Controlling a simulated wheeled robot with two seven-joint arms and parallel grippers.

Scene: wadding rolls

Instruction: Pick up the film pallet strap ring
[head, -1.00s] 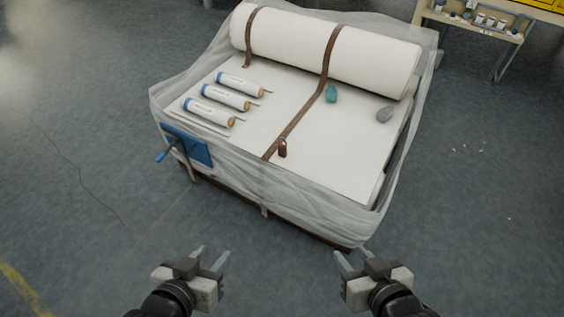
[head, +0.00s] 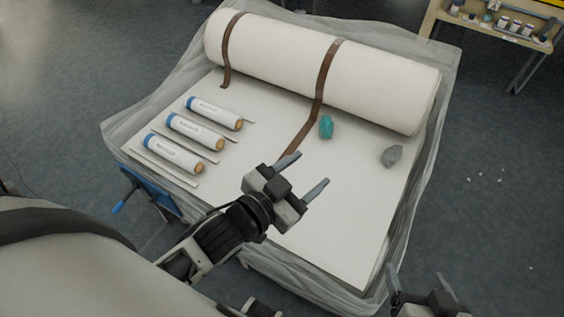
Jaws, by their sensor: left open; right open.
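The film-wrapped pallet (head: 345,262) carries a white wadding roll and a flat white sheet. A brown strap (head: 318,95) comes over the roll and down the sheet, and its lower end passes out of sight behind my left gripper (head: 308,170). The strap ring is not visible now; my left gripper and arm cover the spot where a small brown ring-like piece hung earlier. The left gripper is open and empty above the sheet, fingers pointing up and right. My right gripper (head: 416,277) is open and empty at the bottom right, beside the pallet's edge.
Several blue-capped tubes (head: 195,129) lie at the sheet's left. A teal lump (head: 326,127) and a grey stone (head: 392,156) lie below the roll (head: 330,70). A blue handled piece (head: 150,192) is on the pallet's left side. A bench (head: 490,33) stands at the back right.

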